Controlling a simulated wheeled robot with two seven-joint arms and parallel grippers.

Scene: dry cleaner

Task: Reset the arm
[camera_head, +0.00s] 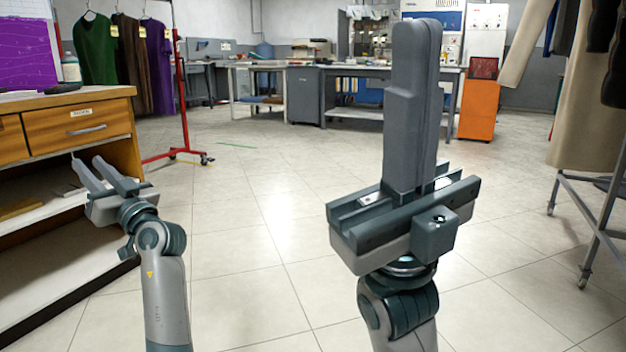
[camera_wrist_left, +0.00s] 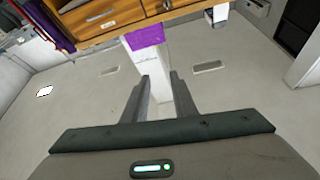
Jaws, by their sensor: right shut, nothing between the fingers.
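My left gripper (camera_head: 92,167) is in the head view at the left, in front of the wooden counter. Its two fingers are apart, with nothing visible held between them. The fingers also show apart in the left wrist view (camera_wrist_left: 160,84). My right gripper (camera_head: 417,30) stands upright in the right middle of the head view, large and close. Its fingers are pressed together and hold nothing.
The wooden counter (camera_head: 78,127) with drawers and a low shelf is close to my left gripper. A red garment rack (camera_head: 185,105) stands behind it. Another rack (camera_head: 590,215) stands at the right. The tiled floor between is clear. A purple-and-white object (camera_wrist_left: 146,36) appears beyond the left fingers.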

